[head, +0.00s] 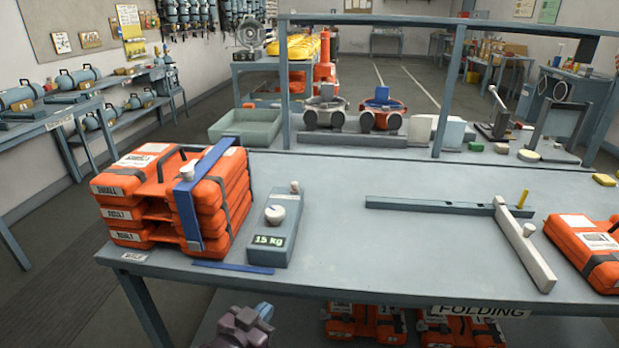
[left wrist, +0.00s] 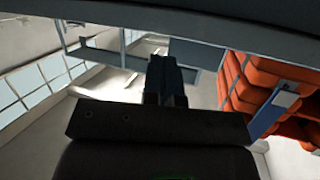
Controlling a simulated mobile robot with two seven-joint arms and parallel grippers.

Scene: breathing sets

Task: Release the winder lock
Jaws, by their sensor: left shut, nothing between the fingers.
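No part is labelled as the winder lock, so I cannot tell for sure which piece it is. A long blue-grey rail (head: 430,205) lies on the table at the right, with a pale bar (head: 524,245) across its end. A yellow pin (head: 522,199) stands upright at that joint. A grey box (head: 275,232) with a white knob (head: 275,214) and a "15 kg" display sits near the table's middle left. My left gripper (head: 264,309) is low, in front of the table's near edge, apart from these things. In the left wrist view its fingers (left wrist: 166,75) are together and empty.
Stacked orange cases (head: 130,215) with a blue strap (head: 187,215) stand at the table's left; they also show in the left wrist view (left wrist: 250,90). A single orange case (head: 570,240) lies at the right. A frame post (head: 447,95) rises behind. The table's centre is clear.

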